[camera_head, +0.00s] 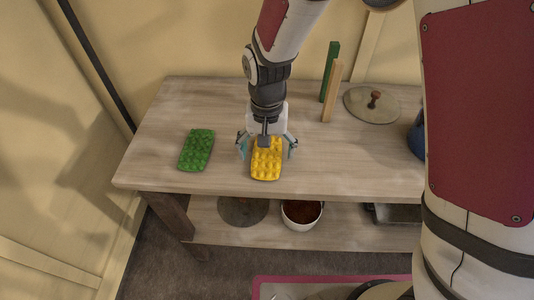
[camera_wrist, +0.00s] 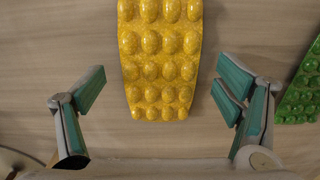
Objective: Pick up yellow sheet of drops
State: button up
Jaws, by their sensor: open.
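The yellow sheet of drops (camera_head: 266,163) lies flat on the wooden table near its front edge. It is a bumpy slab with rows of rounded drops. In the wrist view the yellow sheet (camera_wrist: 160,62) runs from the top edge down to between my fingertips, its narrower end toward me. My gripper (camera_head: 267,147) is open above the sheet, with one finger on each side. The gripper's teal finger pads (camera_wrist: 162,88) are apart from the sheet, with bare wood showing on both sides. The gripper hides the sheet's far end in the head view.
A green sheet of drops (camera_head: 196,150) lies to the left on the table (camera_head: 150,160). A green block (camera_head: 329,72), a wooden block (camera_head: 332,92) and a round lid (camera_head: 372,108) are at the back right. A white bowl (camera_head: 301,217) stands on the lower shelf.

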jog(key=shift+c, duration=0.6)
jog(key=c, duration=1.3)
jog(key=shift+r, duration=0.1)
